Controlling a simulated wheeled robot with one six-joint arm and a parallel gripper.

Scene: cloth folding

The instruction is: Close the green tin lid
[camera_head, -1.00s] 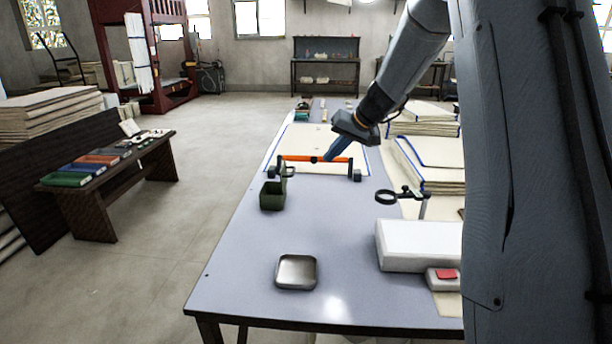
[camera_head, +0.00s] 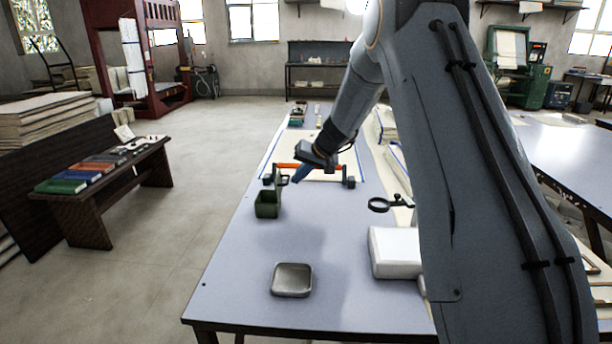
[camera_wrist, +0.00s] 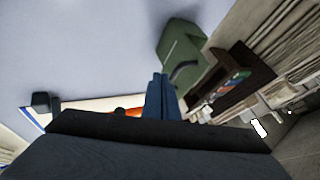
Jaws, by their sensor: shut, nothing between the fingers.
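The green tin (camera_head: 267,207) stands near the left edge of the grey table, in the middle distance. Its lid (camera_head: 279,190) appears raised at the tin's far right side, partly merged with dark things behind it. My gripper (camera_head: 297,178) is shut and empty, its blue fingers tilted down, above and to the right of the tin. In the wrist view the shut fingers (camera_wrist: 161,98) point at the green tin (camera_wrist: 178,48), apart from it as far as I can tell. Which part of the green shape there is lid is hard to tell.
An orange bar (camera_head: 288,166) on dark end stands lies just behind the gripper. A magnifier (camera_head: 380,204) and a white block (camera_head: 394,252) stand to the right. The middle of the table is clear.

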